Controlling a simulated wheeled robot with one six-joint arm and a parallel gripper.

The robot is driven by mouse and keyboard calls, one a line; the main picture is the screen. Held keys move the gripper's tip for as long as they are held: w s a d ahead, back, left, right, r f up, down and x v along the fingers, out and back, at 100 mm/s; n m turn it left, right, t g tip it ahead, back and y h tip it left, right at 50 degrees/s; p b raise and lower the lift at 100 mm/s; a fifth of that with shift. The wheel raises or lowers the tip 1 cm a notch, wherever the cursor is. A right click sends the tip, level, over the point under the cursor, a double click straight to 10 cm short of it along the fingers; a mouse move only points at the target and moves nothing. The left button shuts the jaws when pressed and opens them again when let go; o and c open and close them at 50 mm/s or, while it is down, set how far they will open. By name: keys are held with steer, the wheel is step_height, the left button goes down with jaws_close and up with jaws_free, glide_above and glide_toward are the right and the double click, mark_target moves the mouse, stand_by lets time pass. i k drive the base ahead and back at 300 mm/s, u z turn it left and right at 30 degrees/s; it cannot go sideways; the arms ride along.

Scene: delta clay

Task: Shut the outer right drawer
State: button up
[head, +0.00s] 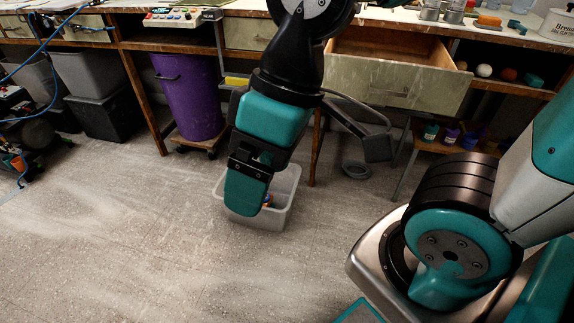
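The outer right drawer (430,88) is pulled out from under the workbench, in the upper right of the head view. Its pale, worn front has a bar handle, and its wooden inside looks empty where I can see it. My gripper (246,192) hangs pointing down, left of the drawer and apart from it in the picture. Its teal fingers show nearly edge-on, so I cannot tell whether they are open or shut. My arm covers part of the bench near the drawer's left side.
A grey bin (284,195) stands on the floor behind my gripper. A purple barrel (188,98) stands under the bench. The floor (120,240) at left is clear.

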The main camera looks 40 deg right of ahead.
mark_target(413, 71)
steer(key=z, duration=1.25)
